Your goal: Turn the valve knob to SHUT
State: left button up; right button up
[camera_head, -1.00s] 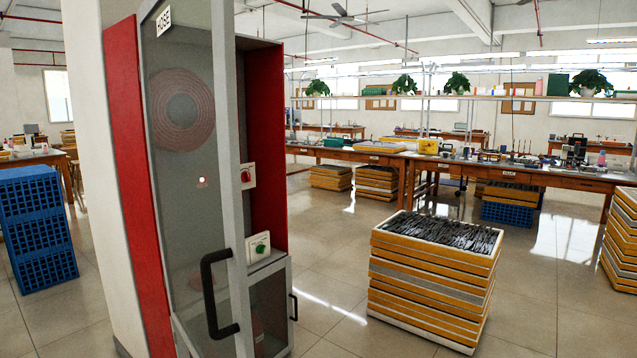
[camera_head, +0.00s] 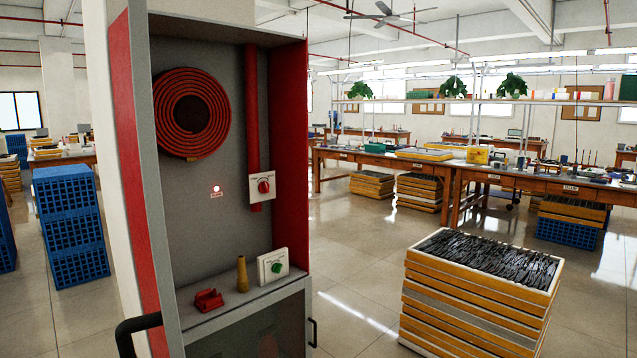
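A red valve knob (camera_head: 264,187) sits on a white plate (camera_head: 257,195) fixed to a red vertical pipe (camera_head: 252,110) inside the hose cabinet. The plate's lettering is too small to read, so I cannot tell which position the knob points to. A green knob (camera_head: 276,267) is on a white box (camera_head: 272,266) on the cabinet shelf. The cabinet's upper front is clear, with no glass door in front of the knobs. Neither of my grippers shows in the head view.
The cabinet holds a coiled red hose (camera_head: 191,113), a brass nozzle (camera_head: 242,274), a red fitting (camera_head: 208,300) and a small lit lamp (camera_head: 216,188). A black handle (camera_head: 135,330) shows at lower left. Stacked yellow trays (camera_head: 480,290) stand right; blue crates (camera_head: 72,228) stand left.

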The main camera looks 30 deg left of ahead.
aim_at(264, 187)
jog(key=z, duration=0.1)
jog(key=i, duration=1.15)
jog(key=u, duration=0.95)
jog(key=i, duration=0.8)
jog(key=u, duration=0.55)
